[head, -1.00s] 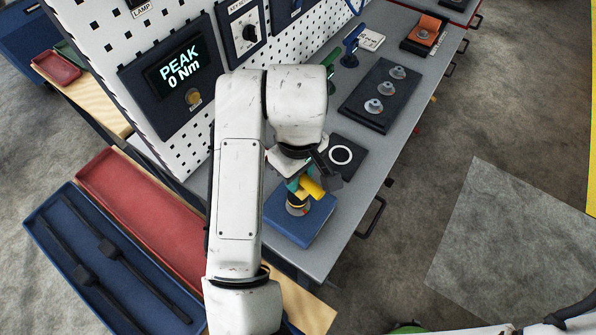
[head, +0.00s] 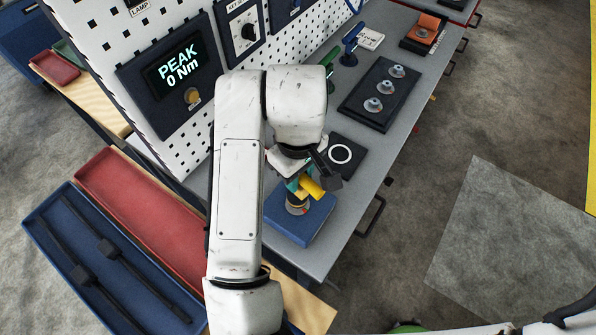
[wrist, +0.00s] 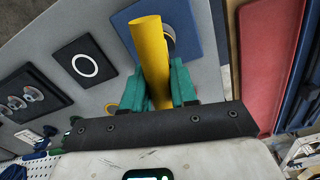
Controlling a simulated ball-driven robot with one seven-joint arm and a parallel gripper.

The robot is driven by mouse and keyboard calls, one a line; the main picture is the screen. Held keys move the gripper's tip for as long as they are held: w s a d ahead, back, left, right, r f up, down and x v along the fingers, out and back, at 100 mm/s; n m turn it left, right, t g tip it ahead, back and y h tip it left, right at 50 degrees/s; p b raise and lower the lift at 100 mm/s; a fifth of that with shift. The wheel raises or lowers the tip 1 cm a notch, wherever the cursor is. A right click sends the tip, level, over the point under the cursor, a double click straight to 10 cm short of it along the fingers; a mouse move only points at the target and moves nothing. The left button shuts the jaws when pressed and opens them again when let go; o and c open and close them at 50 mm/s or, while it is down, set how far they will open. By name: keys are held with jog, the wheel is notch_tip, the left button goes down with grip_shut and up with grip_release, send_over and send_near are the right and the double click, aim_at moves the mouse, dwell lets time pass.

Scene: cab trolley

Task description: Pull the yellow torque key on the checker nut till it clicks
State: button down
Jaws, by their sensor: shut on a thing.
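The yellow torque key (head: 312,188) stands over the checker on the blue block (head: 300,226) near the front of the grey trolley top. In the wrist view the yellow handle (wrist: 149,50) runs up between the green fingers of my gripper (wrist: 160,88), which are shut on it. The checker nut is mostly hidden under the key; a dark round part (wrist: 168,40) shows beside the handle. The display (head: 177,72) reads "PEAK 0 Nm".
A dark pad with a white ring (head: 341,154) lies beside the blue block. A black tray with several metal nuts (head: 352,108) is further back. Green and blue keys (head: 351,50) stand near the pegboard. Red and blue trays (head: 120,190) lie at left.

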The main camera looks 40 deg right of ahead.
jog(key=shift+f+b, duration=0.8)
jog(key=shift+f, duration=0.45)
jog(key=m+b, duration=0.1)
jog(key=m, duration=0.1)
jog(key=shift+f+m, duration=0.15)
jog(key=shift+m, duration=0.15)
jog(key=shift+r+m+b, duration=0.2)
jog(key=shift+m+b, duration=0.25)
jog(key=shift+m, duration=0.85)
jog(key=m, duration=0.1)
jog(key=m+b, duration=0.1)
jog(key=shift+f+m+b, duration=0.2)
jog(key=shift+m+b, duration=0.1)
jog(key=shift+r, duration=0.2)
jog(key=shift+r+p, duration=2.7)
jog(key=shift+p, duration=0.1)
jog(key=shift+r, duration=1.05)
